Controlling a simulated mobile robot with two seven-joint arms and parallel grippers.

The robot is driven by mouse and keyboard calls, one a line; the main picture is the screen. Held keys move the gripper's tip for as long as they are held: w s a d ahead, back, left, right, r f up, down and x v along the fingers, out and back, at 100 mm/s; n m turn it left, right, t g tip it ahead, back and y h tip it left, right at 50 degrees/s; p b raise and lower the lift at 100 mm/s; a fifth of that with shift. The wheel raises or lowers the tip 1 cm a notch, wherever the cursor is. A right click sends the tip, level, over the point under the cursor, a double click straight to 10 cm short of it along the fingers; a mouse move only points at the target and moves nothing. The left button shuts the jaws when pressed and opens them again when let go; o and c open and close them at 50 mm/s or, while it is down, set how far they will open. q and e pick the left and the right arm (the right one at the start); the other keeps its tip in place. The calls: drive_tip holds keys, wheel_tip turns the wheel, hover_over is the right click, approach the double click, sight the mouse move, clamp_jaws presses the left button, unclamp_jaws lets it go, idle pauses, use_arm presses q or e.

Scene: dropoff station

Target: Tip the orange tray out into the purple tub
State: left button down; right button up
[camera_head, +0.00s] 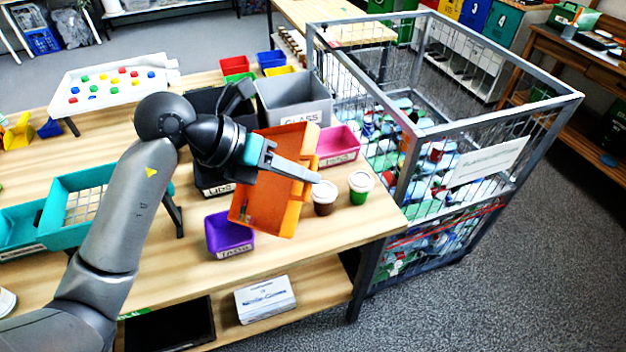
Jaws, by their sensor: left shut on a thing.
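My left gripper (312,175) is shut on the orange tray (268,205), at its right-hand side. The tray is held steeply tilted above the table, and one low corner hangs close to the purple tub. I cannot make out anything inside the tub. My right gripper is not in view.
Two lidded cups, one brown (324,197) and one green (361,187), stand right of the tray. A pink bin (338,146), a grey bin (295,103) and black bins stand behind. Teal trays (68,222) lie left.

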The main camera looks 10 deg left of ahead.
use_arm(q)
drive_tip(key=s+a+r+t+h+b, duration=0.1)
drive_tip(key=s+a+r+h+b, duration=0.2)
drive_tip(key=a+b, duration=0.2)
drive_tip(key=shift+a+t, duration=0.4)
drive_tip(key=shift+a, duration=0.1)
drive_tip(key=shift+r, duration=0.1)
drive_tip(key=shift+s, duration=0.1)
idle(0.5)
drive_tip(key=shift+s+a+r+t+h+b, duration=0.15)
drive_tip(key=shift+s+a+h+b, duration=0.25)
drive_tip(key=shift+a+b, duration=0.55)
drive_tip(key=shift+s+a+t+h+b, duration=0.3)
drive_tip(key=shift+a+h+b, duration=0.1)
drive_tip(key=shift+a+b, duration=0.55)
drive_tip(key=shift+s+a+r+t+h+b, duration=0.15)
drive_tip(key=shift+s+a+h+b, duration=0.25)
drive_tip(key=shift+a+b, duration=0.55)
drive_tip(key=shift+f, duration=0.1)
